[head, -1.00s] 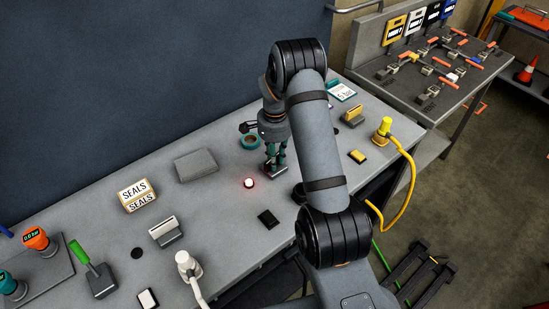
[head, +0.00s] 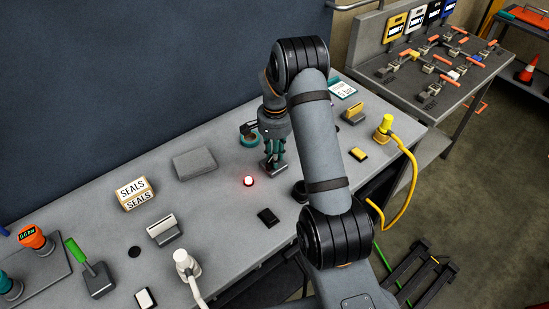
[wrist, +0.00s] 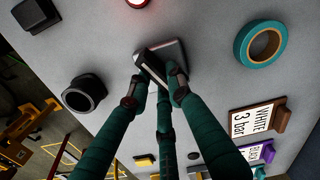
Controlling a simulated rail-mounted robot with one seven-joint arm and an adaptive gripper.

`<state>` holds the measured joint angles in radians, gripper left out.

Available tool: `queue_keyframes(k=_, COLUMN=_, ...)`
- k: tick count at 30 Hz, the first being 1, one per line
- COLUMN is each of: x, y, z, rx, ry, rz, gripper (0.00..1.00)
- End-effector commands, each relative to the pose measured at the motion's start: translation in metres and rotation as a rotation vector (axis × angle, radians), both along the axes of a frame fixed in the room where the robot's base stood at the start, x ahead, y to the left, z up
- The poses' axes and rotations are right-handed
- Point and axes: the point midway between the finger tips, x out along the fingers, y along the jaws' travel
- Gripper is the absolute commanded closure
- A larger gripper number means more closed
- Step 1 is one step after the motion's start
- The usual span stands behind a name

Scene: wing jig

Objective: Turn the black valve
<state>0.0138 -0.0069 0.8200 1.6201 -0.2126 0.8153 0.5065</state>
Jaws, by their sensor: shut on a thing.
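The black valve shows in the wrist view as a dark bar-like handle (wrist: 152,68) on a small grey base (wrist: 172,50). My gripper (wrist: 156,90) has its dark fingertips, on green fingers, on either side of this handle and is shut on it. In the head view my gripper (head: 274,160) points down onto the small grey base (head: 273,173) near the middle of the bench. The handle itself is mostly hidden there by the fingers.
A lit red lamp (head: 248,181) is just left of the valve. A teal tape roll (head: 250,139) lies behind it. A black round part (wrist: 84,93) stands close by. A grey box (head: 195,163) and SEALS box (head: 133,192) are farther left. My arm covers part of the bench.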

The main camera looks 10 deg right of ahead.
Motion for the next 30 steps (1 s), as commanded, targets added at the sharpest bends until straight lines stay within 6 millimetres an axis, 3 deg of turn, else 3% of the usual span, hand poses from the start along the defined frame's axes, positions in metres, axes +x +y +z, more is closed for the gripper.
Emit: queue_keyframes(k=30, x=0.005, y=-0.0014, z=-0.0002, rx=0.0, ry=0.0, rz=0.933, gripper=1.0)
